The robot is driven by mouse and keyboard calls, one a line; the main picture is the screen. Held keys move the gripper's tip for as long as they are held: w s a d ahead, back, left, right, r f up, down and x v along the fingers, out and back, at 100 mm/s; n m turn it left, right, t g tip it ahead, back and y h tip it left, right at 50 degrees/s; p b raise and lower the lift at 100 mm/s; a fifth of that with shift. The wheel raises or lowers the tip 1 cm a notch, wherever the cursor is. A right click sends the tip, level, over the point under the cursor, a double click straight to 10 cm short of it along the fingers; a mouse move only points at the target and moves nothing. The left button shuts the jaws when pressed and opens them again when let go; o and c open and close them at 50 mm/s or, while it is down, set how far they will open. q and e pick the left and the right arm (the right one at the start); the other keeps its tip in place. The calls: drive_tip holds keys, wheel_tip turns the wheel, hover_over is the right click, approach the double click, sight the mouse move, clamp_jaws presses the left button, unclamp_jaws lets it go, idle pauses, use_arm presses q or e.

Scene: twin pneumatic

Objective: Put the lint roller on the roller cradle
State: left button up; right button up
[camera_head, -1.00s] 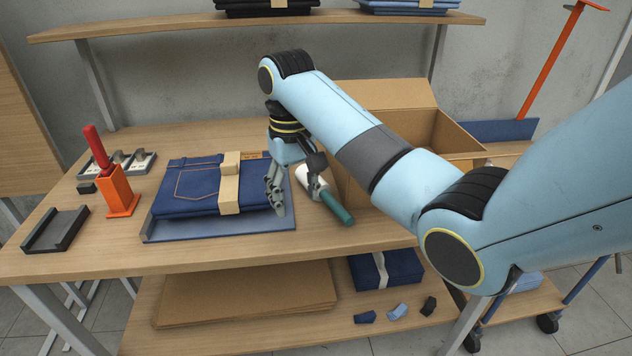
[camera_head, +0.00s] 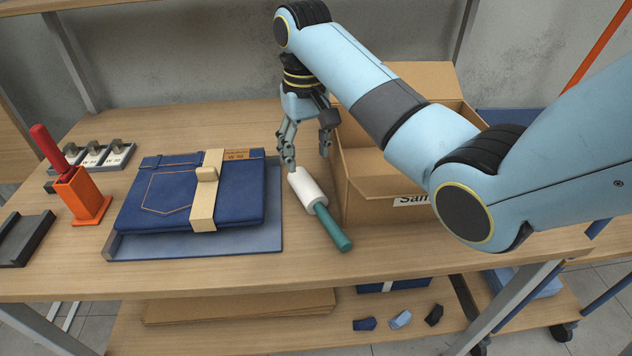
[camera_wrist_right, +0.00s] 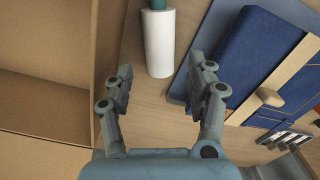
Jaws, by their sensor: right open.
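The lint roller (camera_head: 318,207) lies on the table between the folded jeans and the cardboard box, its white end toward the back and its teal handle toward the front. In the right wrist view its white part (camera_wrist_right: 159,45) shows ahead of the fingertips. My right gripper (camera_head: 307,163) is open and empty, just above and behind the roller's white end; in the right wrist view the open fingers (camera_wrist_right: 160,75) are apart with nothing between them. A dark grey channel-shaped holder, seemingly the roller cradle (camera_head: 22,240), sits at the table's left edge, partly cut off. My left gripper is not in view.
Folded jeans (camera_head: 165,185) with a tan band lie on a blue-grey board (camera_head: 262,240), left of the roller. An open cardboard box (camera_head: 375,205) stands close on the right. An orange holder (camera_head: 84,197) with a red-handled item stands between board and cradle.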

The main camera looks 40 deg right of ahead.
sight(308, 183)
drive_tip(key=f, duration=0.4)
drive_tip(key=shift+s+a, duration=0.2)
drive_tip(key=shift+a, duration=0.05)
drive_tip(key=shift+f, duration=0.3)
drive_tip(key=f, duration=0.4)
drive_tip(key=shift+d+f, duration=0.25)
drive_tip(key=shift+f, duration=0.45)
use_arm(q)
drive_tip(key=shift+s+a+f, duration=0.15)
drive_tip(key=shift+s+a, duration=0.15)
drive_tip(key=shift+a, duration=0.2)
use_arm(e)
clamp_jaws()
drive_tip(key=shift+w+r, duration=0.1)
